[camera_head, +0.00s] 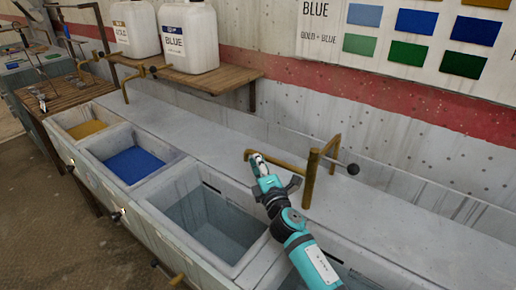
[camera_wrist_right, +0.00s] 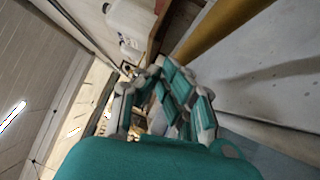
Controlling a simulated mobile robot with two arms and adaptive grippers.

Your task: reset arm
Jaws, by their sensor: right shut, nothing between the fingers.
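My right arm comes in from the lower right of the head view, and its teal and grey gripper (camera_head: 258,163) is over the grey counter. The gripper is at the end of a brass spout (camera_head: 277,159); I cannot tell whether they touch. In the right wrist view the fingers (camera_wrist_right: 160,92) are drawn together with nothing held between them. A brass pipe (camera_wrist_right: 215,32) passes close beside the fingers there. My left gripper is in neither view.
Below the counter are a basin of blue liquid (camera_head: 134,165), one of yellow (camera_head: 87,129) and a grey basin (camera_head: 211,226). A brass post with a dark-knobbed lever (camera_head: 353,169) stands right of the gripper. White canisters (camera_head: 190,36) stand on a wooden shelf (camera_head: 213,80).

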